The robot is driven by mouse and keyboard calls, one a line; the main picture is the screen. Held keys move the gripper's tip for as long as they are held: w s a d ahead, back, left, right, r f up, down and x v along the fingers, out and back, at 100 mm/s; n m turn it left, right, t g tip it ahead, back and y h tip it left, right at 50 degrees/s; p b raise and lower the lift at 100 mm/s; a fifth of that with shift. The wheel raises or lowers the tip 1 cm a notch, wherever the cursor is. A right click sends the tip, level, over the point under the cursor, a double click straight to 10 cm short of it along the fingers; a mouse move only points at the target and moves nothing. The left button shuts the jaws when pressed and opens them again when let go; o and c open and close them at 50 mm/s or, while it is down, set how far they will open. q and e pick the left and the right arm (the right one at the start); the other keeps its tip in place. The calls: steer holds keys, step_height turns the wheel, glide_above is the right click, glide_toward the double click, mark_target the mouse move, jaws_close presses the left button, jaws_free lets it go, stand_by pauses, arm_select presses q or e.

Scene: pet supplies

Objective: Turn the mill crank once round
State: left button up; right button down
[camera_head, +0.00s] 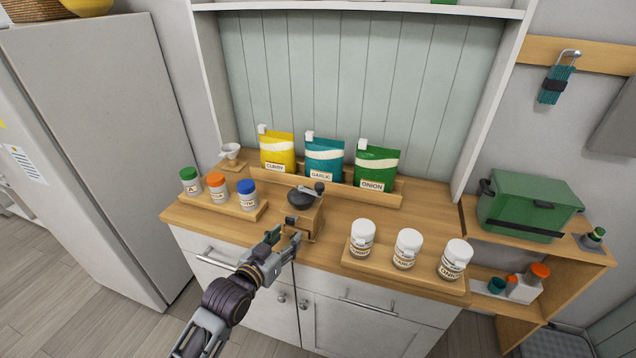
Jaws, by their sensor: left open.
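The mill (304,220) stands on the wooden counter near its front edge, a wooden box with a dark bowl-like top. Its crank (308,189) lies across the top, with a dark knob at the right end. My left gripper (284,238) is open and empty, in front of the mill and lower than the crank. One finger overlaps the mill's lower front in the picture; I cannot tell whether they touch. The crank is not between the fingers. My right gripper is not in view.
Several jars with coloured lids stand on a wooden rack (240,208) to the left. White-lidded jars stand on a rack (390,273) to the right. Curry, garlic and onion pouches (325,160) stand behind the mill. A green box (528,205) is far right.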

arm_select(q)
steer(key=t+h, duration=0.2)
glide_toward(317, 187)
steer(key=v, duration=0.2)
steer(key=shift+s+a+m, duration=0.1)
steer(key=shift+a+m, duration=0.05)
steer(key=shift+m, duration=0.25)
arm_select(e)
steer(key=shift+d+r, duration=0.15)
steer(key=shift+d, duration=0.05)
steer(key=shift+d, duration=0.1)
arm_select(q)
steer(key=shift+p+x, duration=1.05)
steer(key=shift+x, duration=5.85)
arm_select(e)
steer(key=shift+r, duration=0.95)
